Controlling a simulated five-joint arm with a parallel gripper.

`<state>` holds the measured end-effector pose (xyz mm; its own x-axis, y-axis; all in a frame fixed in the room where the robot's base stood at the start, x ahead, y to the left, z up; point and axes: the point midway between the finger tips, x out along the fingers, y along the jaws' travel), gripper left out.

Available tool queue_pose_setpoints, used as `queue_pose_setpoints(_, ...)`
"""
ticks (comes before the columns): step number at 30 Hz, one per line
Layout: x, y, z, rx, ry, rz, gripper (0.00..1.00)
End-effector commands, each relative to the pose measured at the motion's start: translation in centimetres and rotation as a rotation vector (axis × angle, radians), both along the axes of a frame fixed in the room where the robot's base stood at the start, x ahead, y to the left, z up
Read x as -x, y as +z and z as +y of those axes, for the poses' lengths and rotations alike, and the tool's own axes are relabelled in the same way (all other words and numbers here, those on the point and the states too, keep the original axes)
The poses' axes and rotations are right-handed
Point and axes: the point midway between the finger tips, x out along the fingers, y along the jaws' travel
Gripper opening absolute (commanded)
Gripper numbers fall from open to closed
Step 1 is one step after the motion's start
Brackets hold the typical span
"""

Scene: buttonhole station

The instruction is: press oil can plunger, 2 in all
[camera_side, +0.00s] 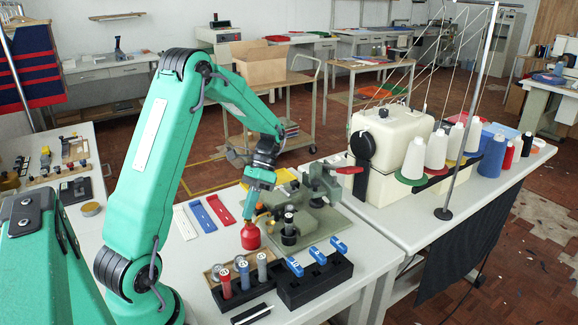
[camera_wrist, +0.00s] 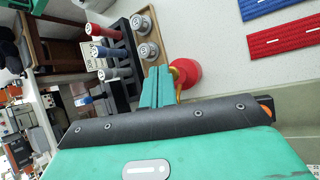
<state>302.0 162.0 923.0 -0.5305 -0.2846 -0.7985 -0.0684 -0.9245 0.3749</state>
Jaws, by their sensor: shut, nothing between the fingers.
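The red oil can (camera_side: 250,238) stands upright on the pale bench, left of the green machine base. In the wrist view the red can (camera_wrist: 190,74) shows behind and right of my fingers, with a brass-coloured part beside them. My gripper (camera_side: 249,214) points down just above the can's top, its green fingers closed together with nothing between them. The closed fingers also show in the wrist view (camera_wrist: 157,88). They cover most of the can's top, so I cannot tell whether they touch the plunger.
A green machine base with a clamp (camera_side: 324,182) stands right of the can. A black block with blue-topped pieces (camera_side: 318,283) and a wooden tray with bobbins (camera_side: 240,266) lie in front. White, blue and red strips (camera_side: 203,217) lie to the left. The sewing machine (camera_side: 390,150) stands behind right.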

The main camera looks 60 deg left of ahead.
Motion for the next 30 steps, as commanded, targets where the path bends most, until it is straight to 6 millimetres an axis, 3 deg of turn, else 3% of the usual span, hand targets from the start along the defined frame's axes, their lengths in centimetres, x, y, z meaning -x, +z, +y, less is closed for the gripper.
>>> queue_pose_setpoints(30, -0.01, -0.82, 0.0, 0.0, 0.0, 0.0, 0.0)
